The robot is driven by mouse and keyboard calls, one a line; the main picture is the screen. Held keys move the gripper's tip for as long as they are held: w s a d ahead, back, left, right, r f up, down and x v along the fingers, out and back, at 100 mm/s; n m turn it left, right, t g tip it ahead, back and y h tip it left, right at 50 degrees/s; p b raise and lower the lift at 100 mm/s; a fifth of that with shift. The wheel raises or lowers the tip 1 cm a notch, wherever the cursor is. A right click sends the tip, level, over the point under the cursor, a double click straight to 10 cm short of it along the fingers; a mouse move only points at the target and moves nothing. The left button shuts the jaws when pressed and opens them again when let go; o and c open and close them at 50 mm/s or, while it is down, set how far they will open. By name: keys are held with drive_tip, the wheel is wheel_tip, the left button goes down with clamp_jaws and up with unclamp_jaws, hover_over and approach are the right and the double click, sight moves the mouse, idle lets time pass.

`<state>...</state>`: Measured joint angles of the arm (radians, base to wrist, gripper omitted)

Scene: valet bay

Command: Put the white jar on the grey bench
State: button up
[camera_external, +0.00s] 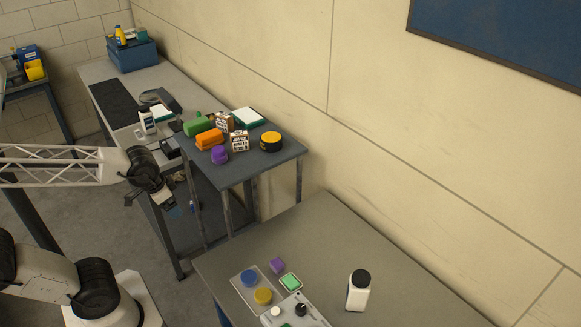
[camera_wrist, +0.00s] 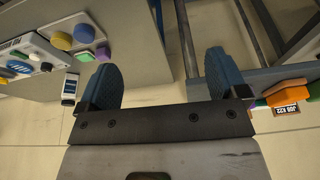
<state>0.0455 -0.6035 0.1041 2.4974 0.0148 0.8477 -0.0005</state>
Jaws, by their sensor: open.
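A white jar (camera_external: 357,296) with a black lid stands upright on the grey-topped bench (camera_external: 330,226) at the lower right of the external view. A small white object with dark ends (camera_wrist: 69,88), probably this jar, shows left of the fingers in the wrist view. Another long grey-topped bench (camera_external: 98,71) stands at the back left. My gripper (camera_external: 148,200) hangs beside the back benches, well left of the jar. In the wrist view my gripper (camera_wrist: 160,70) has its two blue fingers wide apart, with nothing between them.
A blue-grey table (camera_external: 262,166) holds orange, green and purple items, small boxes and a yellow-black tin (camera_external: 271,141). The back bench carries a dark mat (camera_external: 113,105), devices and a blue box (camera_external: 132,56). Coloured discs and a control panel (camera_external: 295,312) lie left of the jar.

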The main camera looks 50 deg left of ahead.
drive_tip(key=s, duration=0.1)
drive_tip(key=s+a, duration=0.1)
drive_tip(key=s, duration=0.1)
drive_tip(key=shift+s+g, duration=0.2)
drive_tip(key=shift+g, duration=0.2)
drive_tip(key=shift+o, duration=0.4)
drive_tip(key=shift+w+d, duration=0.1)
drive_tip(key=shift+w, duration=0.05)
